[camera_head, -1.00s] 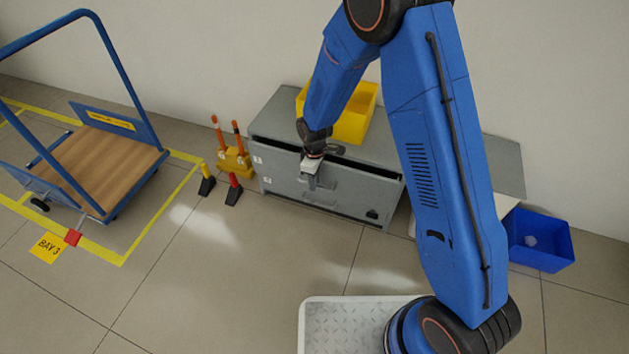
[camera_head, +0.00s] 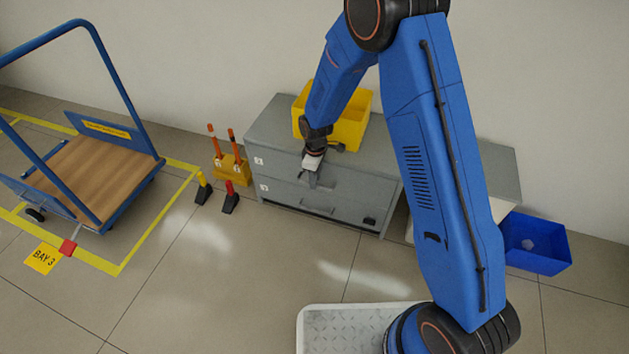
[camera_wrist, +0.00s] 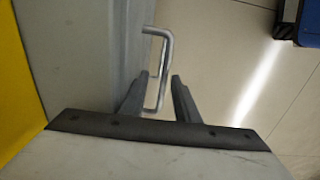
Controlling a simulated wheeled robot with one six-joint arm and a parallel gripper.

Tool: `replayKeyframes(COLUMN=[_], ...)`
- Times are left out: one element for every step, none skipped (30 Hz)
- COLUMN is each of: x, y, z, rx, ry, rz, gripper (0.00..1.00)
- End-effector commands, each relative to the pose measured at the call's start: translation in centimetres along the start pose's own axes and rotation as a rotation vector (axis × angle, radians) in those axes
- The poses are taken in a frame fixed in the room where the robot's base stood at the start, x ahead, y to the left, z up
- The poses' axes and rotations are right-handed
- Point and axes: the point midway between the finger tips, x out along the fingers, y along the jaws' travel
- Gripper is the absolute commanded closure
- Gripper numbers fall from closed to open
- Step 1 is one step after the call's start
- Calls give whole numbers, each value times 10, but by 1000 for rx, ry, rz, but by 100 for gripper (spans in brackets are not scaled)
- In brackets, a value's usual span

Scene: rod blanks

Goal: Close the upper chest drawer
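The grey chest (camera_head: 380,150) stands against the wall with two drawers. The upper drawer (camera_head: 280,173) looks flush with the chest front, and no dark gap shows above it in the head view. My gripper (camera_head: 312,180) is in front of this drawer at its handle, partly covering it. In the wrist view, the metal bar handle (camera_wrist: 165,60) stands out from the drawer front. The two fingertips of my gripper (camera_wrist: 160,78) are spread on either side of the bar, with visible space between them. The lower drawer (camera_head: 290,197) appears shut.
A yellow bin (camera_head: 350,130) sits on the chest top. Left of the chest are a yellow holder with orange-handled tools (camera_head: 233,170) and two small black-based posts (camera_head: 230,203). A blue bin (camera_head: 538,255) is at the right. The floor before the chest is clear.

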Motion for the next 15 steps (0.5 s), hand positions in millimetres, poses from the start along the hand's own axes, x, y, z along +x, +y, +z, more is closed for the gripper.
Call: replayKeyframes(x=[0, 0, 0, 0, 0, 0, 0, -1, -3, -5, -7, -12, -16, -20, -27], y=[-1, -1, -1, -1, -1, -1, -2, -2, -2, -2, -1, -1, -1, -1, -1], z=[0, 0, 0, 0, 0, 0, 0, 0, 0, 0, 0, 0, 0, 0, 0], rx=[0, 0, 0, 0, 0, 0, 0, 0, 0, 0, 0, 0, 0, 0, 0], ry=[0, -1, -1, -1, -1, -1, -1, -1, -1, -1, 0, 0, 0, 0, 1], rz=[-1, -1, -1, -1, -2, -2, -2, -2, -2, -1, -1, -1, -1, -1, 0], gripper=[72, 72, 72, 72, 72, 72, 72, 72, 72, 72, 72, 72, 72, 72, 72])
